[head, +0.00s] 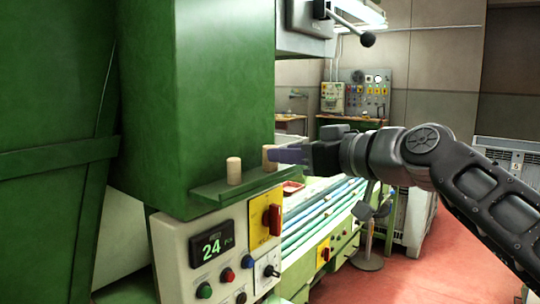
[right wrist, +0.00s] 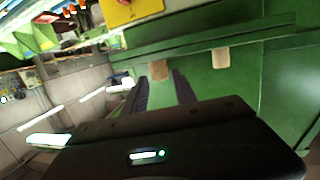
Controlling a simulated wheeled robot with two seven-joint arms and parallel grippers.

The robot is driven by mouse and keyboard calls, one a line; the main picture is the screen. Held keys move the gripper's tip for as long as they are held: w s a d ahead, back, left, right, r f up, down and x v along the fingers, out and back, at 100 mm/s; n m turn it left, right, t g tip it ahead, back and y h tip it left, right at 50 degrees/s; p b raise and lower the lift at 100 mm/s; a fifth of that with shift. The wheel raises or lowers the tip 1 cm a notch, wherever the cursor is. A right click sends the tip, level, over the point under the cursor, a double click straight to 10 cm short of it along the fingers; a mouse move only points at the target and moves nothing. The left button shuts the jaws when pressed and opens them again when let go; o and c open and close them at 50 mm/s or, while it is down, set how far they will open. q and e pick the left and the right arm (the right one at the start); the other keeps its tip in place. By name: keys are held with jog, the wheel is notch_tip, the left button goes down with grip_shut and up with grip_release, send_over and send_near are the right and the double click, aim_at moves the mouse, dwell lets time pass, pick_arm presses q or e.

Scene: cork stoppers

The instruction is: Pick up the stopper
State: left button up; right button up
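Two pale cork stoppers stand upright on a narrow green ledge. The left stopper (head: 234,170) stands apart from my gripper; it also shows at the right in the right wrist view (right wrist: 221,57). The right stopper (head: 268,158) is at the tips of my right gripper (head: 284,154), which comes in from the right. In the right wrist view that stopper (right wrist: 158,70) sits between the ends of the two dark fingers (right wrist: 160,78). The fingers are apart, with gaps showing beside the stopper. My left gripper is not in view.
The green ledge (head: 210,192) juts from a tall green machine housing (head: 200,90). Below it is a control panel with a display reading 24 (head: 211,247), buttons and a red switch on a yellow plate (head: 265,220). A machine bed (head: 325,215) lies behind to the right.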

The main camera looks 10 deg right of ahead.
jog(key=shift+w, duration=0.15)
jog(key=shift+a, duration=0.1)
jog(key=p+x, duration=0.2)
jog(key=x, duration=0.3)
jog(key=shift+w+p, duration=0.1)
jog(key=shift+p, duration=0.3)
jog(key=shift+c, duration=0.2)
grip_shut()
